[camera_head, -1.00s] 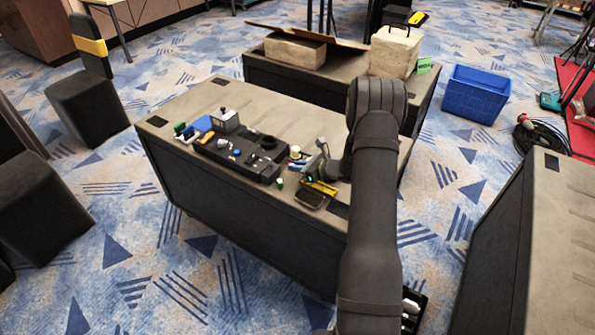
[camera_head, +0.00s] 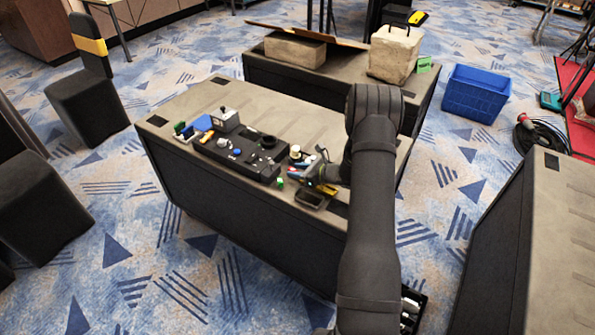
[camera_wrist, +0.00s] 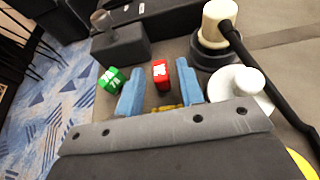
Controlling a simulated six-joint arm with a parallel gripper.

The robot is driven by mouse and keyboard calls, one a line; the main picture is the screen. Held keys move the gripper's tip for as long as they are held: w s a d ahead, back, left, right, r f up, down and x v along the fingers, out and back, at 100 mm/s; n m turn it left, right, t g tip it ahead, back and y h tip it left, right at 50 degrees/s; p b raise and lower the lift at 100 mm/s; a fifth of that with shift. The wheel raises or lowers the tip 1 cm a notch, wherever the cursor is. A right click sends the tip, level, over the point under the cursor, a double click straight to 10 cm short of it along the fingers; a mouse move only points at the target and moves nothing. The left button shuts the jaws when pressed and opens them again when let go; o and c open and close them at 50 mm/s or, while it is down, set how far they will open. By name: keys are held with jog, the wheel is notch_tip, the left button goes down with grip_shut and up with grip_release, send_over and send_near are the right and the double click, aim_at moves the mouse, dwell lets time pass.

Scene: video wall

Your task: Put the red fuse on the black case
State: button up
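The black case (camera_head: 240,158) lies on the near table, left of my gripper (camera_head: 314,171), with several small parts on its top. A dark box-like part, likely the case, shows at the upper left of the wrist view (camera_wrist: 118,48). The red fuse (camera_wrist: 160,73) stands on the tabletop, between and slightly beyond the blue fingertips of my gripper (camera_wrist: 160,84). The fingers are apart, with gaps visible on both sides of the fuse. In the head view I cannot make out the red fuse beside the gripper.
A green fuse (camera_wrist: 111,79) stands just left of the left finger. A cream cylinder on a dark base (camera_wrist: 218,35) and a white knobbed disc (camera_wrist: 240,88) are close on the right. A dark tray-like device (camera_head: 311,200) lies near the table's front edge.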

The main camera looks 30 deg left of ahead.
jog(key=v, duration=1.2)
jog(key=x, duration=1.1)
jog(key=shift+a+f, duration=0.1)
jog(key=shift+a, duration=0.45)
jog(key=shift+d+r, duration=0.1)
jog(key=shift+r, duration=1.65)
